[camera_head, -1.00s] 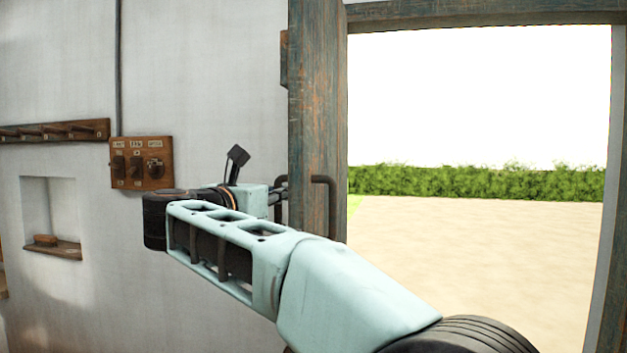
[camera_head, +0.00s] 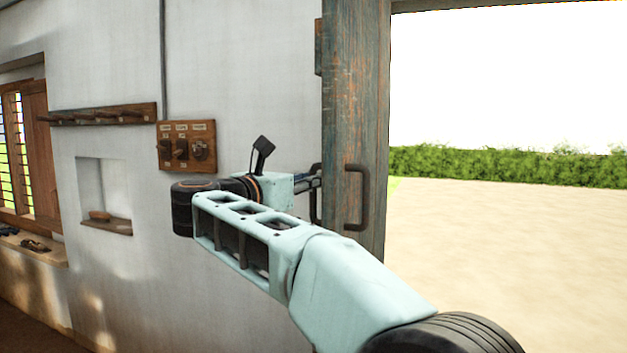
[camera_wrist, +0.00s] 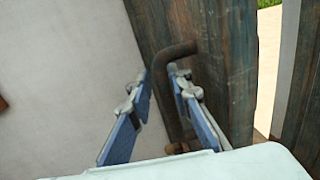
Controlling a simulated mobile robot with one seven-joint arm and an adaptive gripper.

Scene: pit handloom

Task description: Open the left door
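The door leaf (camera_head: 352,110) is weathered blue-brown wood, standing at the left side of a bright doorway in the head view. A dark bar handle (camera_head: 357,197) is on its right-hand face. Another dark handle (camera_head: 315,206) shows at its left side, partly hidden by my arm. My gripper (camera_head: 308,182) reaches this left handle from the wall side. In the wrist view, my gripper (camera_wrist: 160,88) has its two fingers apart, with the handle bar (camera_wrist: 165,85) between them. Gaps appear between bar and fingers; contact is not clear.
The white wall (camera_head: 240,80) holds a switch board (camera_head: 187,146), a peg rail (camera_head: 103,113) and a niche (camera_head: 105,190), left of my arm. A wooden window shutter (camera_head: 38,150) is at far left. The ground (camera_head: 500,250) outside the doorway is clear, with a hedge behind.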

